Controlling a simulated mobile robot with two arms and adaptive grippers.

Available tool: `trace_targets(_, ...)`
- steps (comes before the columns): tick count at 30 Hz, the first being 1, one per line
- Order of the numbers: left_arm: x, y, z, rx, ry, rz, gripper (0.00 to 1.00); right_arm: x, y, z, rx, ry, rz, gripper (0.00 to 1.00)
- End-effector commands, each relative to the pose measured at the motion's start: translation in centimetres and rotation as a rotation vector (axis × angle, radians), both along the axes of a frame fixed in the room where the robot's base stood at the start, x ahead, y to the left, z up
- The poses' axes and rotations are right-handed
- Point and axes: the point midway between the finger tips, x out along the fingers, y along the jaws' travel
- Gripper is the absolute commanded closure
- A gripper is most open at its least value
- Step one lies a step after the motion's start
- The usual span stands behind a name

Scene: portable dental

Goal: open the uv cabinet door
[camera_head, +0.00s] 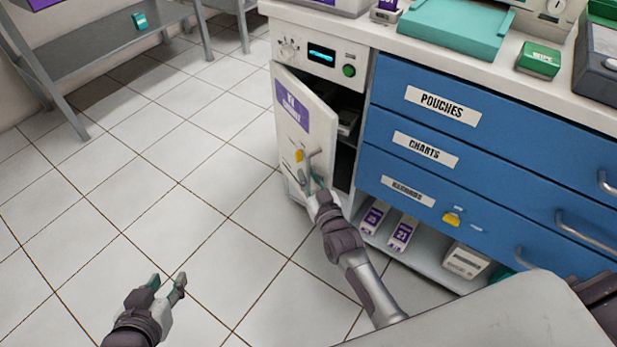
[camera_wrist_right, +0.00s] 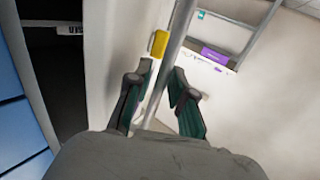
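The UV cabinet door (camera_head: 318,121), white with a purple label, stands partly open, swung out to the left of its dark opening (camera_head: 346,126). A metal bar handle (camera_head: 309,165) runs upright on its face, and a yellow piece sits beside it. My right gripper (camera_head: 314,187) is at the handle's lower part. My left gripper (camera_head: 167,283) is open and empty over the floor at the lower left.
Blue drawers (camera_head: 440,150) stand right of the cabinet, above a low shelf with purple-labelled boxes (camera_head: 401,234). A teal tray (camera_head: 455,27) and a green box (camera_head: 539,60) are on the countertop. A grey rack (camera_head: 105,45) stands at the upper left. The tiled floor before the door is clear.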

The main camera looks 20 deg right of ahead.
Motion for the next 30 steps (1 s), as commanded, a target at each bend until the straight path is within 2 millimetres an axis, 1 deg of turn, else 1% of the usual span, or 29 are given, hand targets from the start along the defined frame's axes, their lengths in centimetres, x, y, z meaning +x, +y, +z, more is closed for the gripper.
trace_targets(3, 0.29, -0.12, 0.24, -0.005, -0.019, -0.001, 0.6, 0.31, 0.02, 0.0, 0.0, 0.0, 0.0, 0.78)
trace_targets(10, 0.31, -0.14, 0.29, -0.005, -0.021, -0.001, 0.6, 0.31, 0.02, 0.01, 0.0, 0.0, 0.0, 0.78)
trace_targets(14, 0.3, -0.13, 0.28, -0.005, -0.021, -0.001, 0.6, 0.3, 0.03, 0.0, 0.0, 0.001, 0.0, 1.0)
trace_targets(26, 0.31, -0.11, 0.25, -0.005, -0.02, -0.001, 0.6, 0.29, 0.06, -0.01, 0.0, 0.001, 0.0, 1.0)
trace_targets(30, 0.35, -0.17, 0.27, -0.008, -0.024, 0.001, 0.6, 0.46, 0.42, -0.03, 0.002, 0.0, -0.004, 1.0)
